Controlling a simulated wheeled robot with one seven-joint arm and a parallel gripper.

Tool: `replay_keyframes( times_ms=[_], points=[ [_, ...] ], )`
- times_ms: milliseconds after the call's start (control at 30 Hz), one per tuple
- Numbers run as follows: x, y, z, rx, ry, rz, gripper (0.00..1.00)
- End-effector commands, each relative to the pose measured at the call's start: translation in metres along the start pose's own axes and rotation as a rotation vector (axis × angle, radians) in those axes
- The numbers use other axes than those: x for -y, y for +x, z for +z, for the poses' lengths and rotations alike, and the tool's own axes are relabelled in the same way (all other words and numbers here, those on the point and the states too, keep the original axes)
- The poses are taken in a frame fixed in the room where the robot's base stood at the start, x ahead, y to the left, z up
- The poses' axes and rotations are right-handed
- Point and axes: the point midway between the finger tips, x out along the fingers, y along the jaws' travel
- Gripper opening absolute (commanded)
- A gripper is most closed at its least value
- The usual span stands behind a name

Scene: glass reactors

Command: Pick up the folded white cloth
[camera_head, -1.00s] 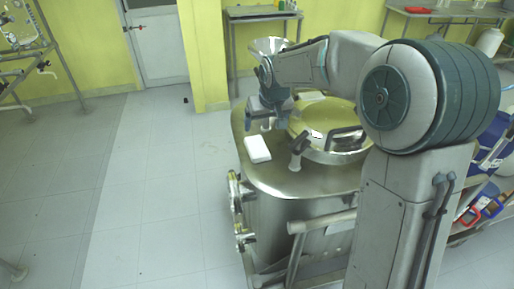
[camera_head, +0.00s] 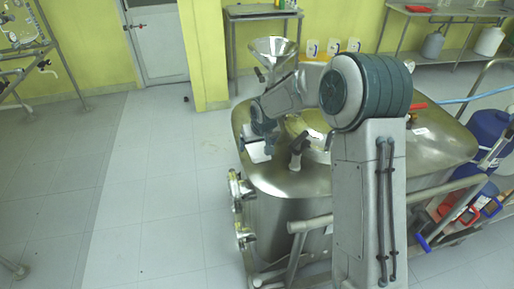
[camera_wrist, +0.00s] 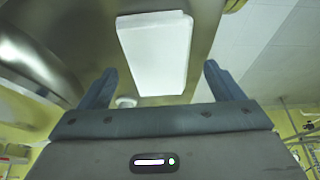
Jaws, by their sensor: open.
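The folded white cloth (camera_wrist: 155,50) lies on the metal top of the reactor vessel (camera_head: 285,182), near its left edge. In the head view the cloth (camera_head: 257,155) is partly hidden by my gripper (camera_head: 258,140), which is just above it. In the wrist view my gripper (camera_wrist: 160,68) is open, one finger to each side of the cloth's near end. Nothing is held, and I cannot tell whether the fingers touch the cloth.
A valve handle (camera_head: 297,150) stands up right of the cloth. A round lid (camera_head: 312,140) and a metal funnel (camera_head: 272,50) are behind it. Rails and fittings (camera_head: 240,205) line the vessel's left side. The floor to the left is clear.

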Motion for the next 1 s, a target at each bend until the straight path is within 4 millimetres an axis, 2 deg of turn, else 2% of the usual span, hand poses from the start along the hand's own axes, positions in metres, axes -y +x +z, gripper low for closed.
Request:
replay_keyframes(
  times_ms=[100, 333, 367, 500, 533, 833, 1000],
  points=[
    [0.0, 0.009, 0.0, 0.0, 0.001, 0.0, 0.87],
    [0.0, 0.01, 0.0, -0.001, 0.001, 0.0, 0.87],
    [0.0, 0.01, 0.0, -0.001, 0.001, 0.0, 0.84],
    [0.0, 0.01, 0.0, -0.001, 0.001, 0.0, 0.46],
    [0.0, 0.01, 0.0, -0.001, 0.001, 0.0, 0.39],
    [0.0, 0.008, -0.001, -0.002, 0.001, 0.0, 0.39],
    [0.0, -0.012, -0.01, -0.006, 0.0, 0.001, 0.39]
  ],
)
